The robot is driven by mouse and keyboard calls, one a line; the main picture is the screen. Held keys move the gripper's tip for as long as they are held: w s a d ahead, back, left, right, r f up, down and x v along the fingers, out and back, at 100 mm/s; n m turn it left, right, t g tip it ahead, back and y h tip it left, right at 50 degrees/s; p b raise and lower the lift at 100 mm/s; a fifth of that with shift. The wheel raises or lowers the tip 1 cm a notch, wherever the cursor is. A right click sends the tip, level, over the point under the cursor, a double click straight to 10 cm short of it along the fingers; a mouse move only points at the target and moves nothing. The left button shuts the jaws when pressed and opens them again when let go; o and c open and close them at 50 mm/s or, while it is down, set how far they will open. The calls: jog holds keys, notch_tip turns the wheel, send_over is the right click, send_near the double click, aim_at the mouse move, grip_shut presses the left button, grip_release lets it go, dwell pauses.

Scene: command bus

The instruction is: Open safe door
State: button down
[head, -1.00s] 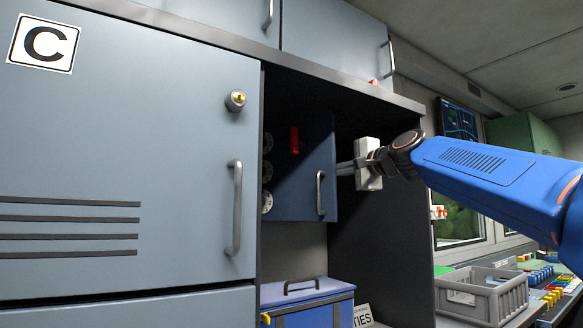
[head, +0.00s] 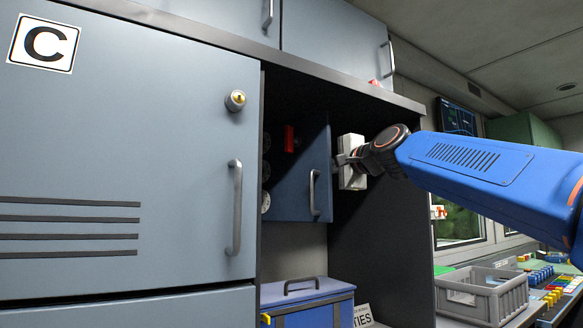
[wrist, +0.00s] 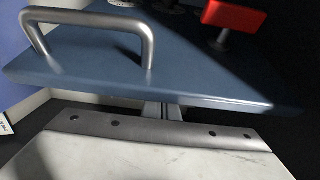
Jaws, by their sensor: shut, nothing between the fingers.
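The blue safe door (head: 297,185) stands ajar inside the dark niche, with a curved grey handle (head: 314,192) near its right edge. A red knob (head: 290,138) and round dials (head: 265,203) are on its face. In the wrist view the door (wrist: 150,85) spans the upper part, with the handle (wrist: 92,32) at left and the red knob (wrist: 234,15) at right. My gripper (head: 338,160) is shut and empty at the door's free right edge. In the wrist view its fingers (wrist: 162,110) pass behind that edge, and their tips are hidden.
The niche's dark right wall (head: 385,220) is close to my wrist. A grey cabinet door (head: 130,170) marked C is at left. A blue case (head: 310,295) stands below the safe. A grey crate (head: 480,298) sits on the counter at right.

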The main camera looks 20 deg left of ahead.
jog(key=s+a, duration=0.5)
jog(key=s, duration=0.2)
jog(key=shift+s+a, duration=0.3)
jog(key=shift+a, duration=0.1)
dwell(0.7)
jog(key=w+d, duration=0.3)
jog(key=w, duration=0.1)
jog(key=shift+w+d, duration=0.35)
jog(key=shift+w, duration=0.05)
dwell(0.6)
jog(key=v, duration=2.5)
dwell(0.6)
jog(key=shift+f, duration=0.1)
